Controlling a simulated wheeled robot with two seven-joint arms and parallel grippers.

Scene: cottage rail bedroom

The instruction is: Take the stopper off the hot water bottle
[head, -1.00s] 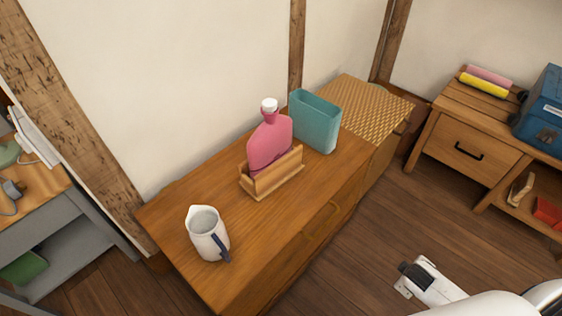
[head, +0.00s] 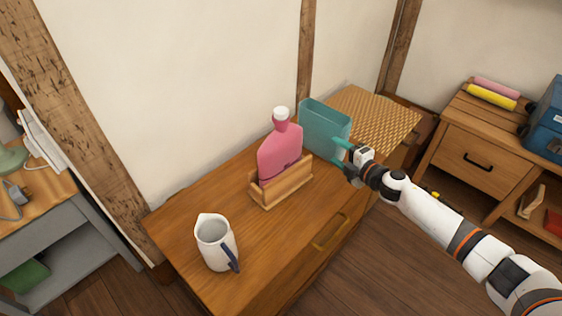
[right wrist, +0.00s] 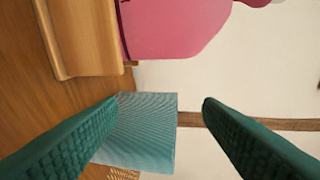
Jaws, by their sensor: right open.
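The pink hot water bottle (head: 280,152) stands upright in a wooden holder (head: 283,186) on the wooden cabinet. Its white stopper (head: 281,113) sits in the neck at the top. My right gripper (head: 342,153) is open and empty, to the right of the bottle and in front of the teal container. In the right wrist view its two green fingers (right wrist: 160,103) are spread apart, with the bottle's pink body (right wrist: 170,28) beyond them at the top. The stopper is at most a pale sliver at that view's top edge. My left gripper is not in view.
A teal open container (head: 325,124) stands right of the bottle, close to my right gripper. A white jug (head: 212,243) with a blue handle stands at the cabinet's front left. The wooden top (head: 190,203) is clear between jug and wall.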

